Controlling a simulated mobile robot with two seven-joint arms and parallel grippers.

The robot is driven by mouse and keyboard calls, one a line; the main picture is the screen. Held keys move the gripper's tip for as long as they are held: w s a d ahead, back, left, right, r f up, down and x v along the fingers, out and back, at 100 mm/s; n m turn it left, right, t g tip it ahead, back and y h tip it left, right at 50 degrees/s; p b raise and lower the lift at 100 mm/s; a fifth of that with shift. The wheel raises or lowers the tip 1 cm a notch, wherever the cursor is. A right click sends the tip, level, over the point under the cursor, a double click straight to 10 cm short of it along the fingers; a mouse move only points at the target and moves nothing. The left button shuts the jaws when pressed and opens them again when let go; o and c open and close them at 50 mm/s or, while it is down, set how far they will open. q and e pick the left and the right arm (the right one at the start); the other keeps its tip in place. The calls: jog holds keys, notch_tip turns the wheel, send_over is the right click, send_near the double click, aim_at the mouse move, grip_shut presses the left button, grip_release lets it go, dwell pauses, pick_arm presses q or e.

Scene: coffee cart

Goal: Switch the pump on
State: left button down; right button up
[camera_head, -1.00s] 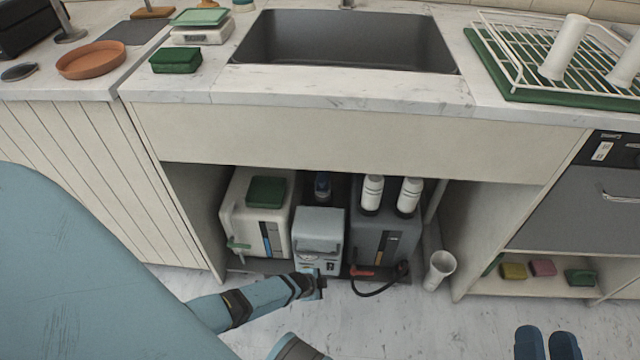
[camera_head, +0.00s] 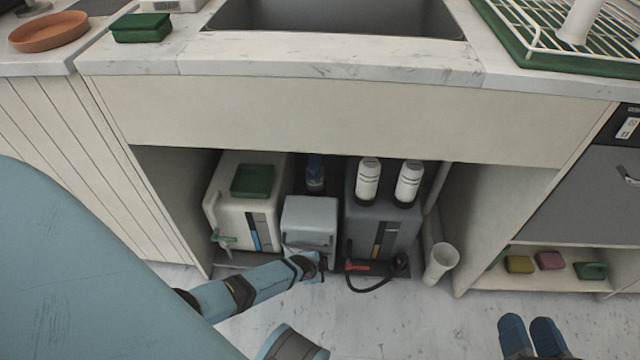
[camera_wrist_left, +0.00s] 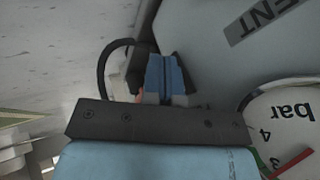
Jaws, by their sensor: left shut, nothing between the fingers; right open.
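The pump is a light grey box (camera_head: 310,216) on the cabinet floor under the sink, between a white tank and a dark grey tank. My left arm reaches to its lower front, and the left gripper (camera_head: 316,266) hides much of that front, including the switch area. In the left wrist view the left gripper's blue fingertips (camera_wrist_left: 166,78) are shut and empty, close to the grey front. A round pressure gauge (camera_wrist_left: 292,125) marked "bar" shows at the right there. Whether the fingertips touch anything cannot be told. My right gripper (camera_head: 531,337) shows blue fingertips, open and empty, above the floor at lower right.
The white tank (camera_head: 230,213) carries a green block (camera_head: 252,181). The dark grey tank (camera_head: 362,226) carries two white bottles. Floor in front is mostly clear.

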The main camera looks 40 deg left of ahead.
jog(key=shift+f, duration=0.1)
pick_arm(q)
jog(key=shift+w+a+f+b, duration=0.25)
jog(key=shift+w+a+b, duration=0.05)
jog(key=shift+w+b, duration=0.1)
pick_arm(e)
jog(key=shift+w+d+r, duration=0.2)
pick_arm(q)
jog(key=shift+r, duration=0.1)
pick_arm(e)
jog(key=shift+r, duration=0.1)
